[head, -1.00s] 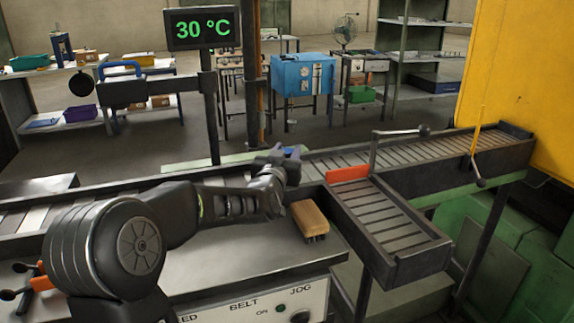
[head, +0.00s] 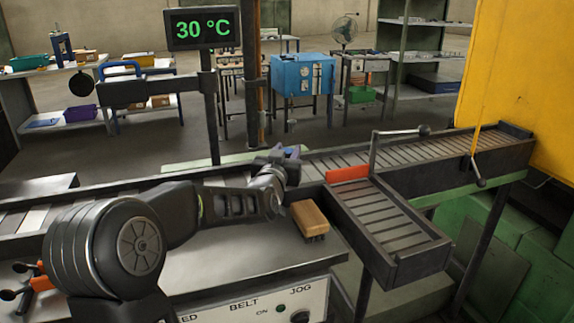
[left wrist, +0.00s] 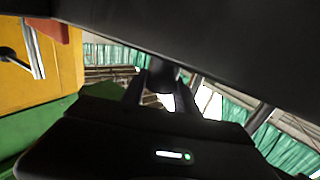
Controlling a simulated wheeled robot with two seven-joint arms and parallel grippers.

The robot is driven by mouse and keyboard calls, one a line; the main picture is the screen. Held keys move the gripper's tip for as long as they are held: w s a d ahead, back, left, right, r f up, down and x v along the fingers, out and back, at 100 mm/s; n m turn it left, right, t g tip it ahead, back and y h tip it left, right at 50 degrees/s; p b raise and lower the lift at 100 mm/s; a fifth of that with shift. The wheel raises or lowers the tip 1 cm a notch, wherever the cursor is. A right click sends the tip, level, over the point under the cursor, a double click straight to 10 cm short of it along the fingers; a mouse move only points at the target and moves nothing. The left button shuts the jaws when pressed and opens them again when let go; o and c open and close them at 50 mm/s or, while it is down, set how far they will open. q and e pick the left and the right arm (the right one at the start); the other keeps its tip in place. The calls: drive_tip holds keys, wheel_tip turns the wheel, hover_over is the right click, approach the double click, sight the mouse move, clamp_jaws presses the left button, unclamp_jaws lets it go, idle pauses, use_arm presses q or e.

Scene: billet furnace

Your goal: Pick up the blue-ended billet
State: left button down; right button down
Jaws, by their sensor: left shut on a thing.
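My left gripper (head: 279,160) is over the conveyor in the middle of the head view, at the end of my arm coming in from the left. It is shut on the blue-ended billet, which is mostly hidden behind the gripper; a small blue-violet patch (head: 292,152) shows just past it. In the left wrist view, the gripper fingers (left wrist: 160,92) are dark, with a dark piece between them; no blue end can be made out there. My right gripper is not in view.
The roller conveyor (head: 400,164) runs right to the yellow furnace housing (head: 528,80). A side chute (head: 385,225) with an orange stop (head: 347,173) slopes towards me. A wooden-backed brush (head: 310,218) lies on the console top. The sign post (head: 211,120) stands behind the conveyor.

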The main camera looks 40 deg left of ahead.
use_arm(q)
wheel_tip(320, 180, up, 10)
drive_tip(key=p, duration=0.1)
drive_tip(key=shift+r, duration=0.2)
idle(0.7)
idle(0.5)
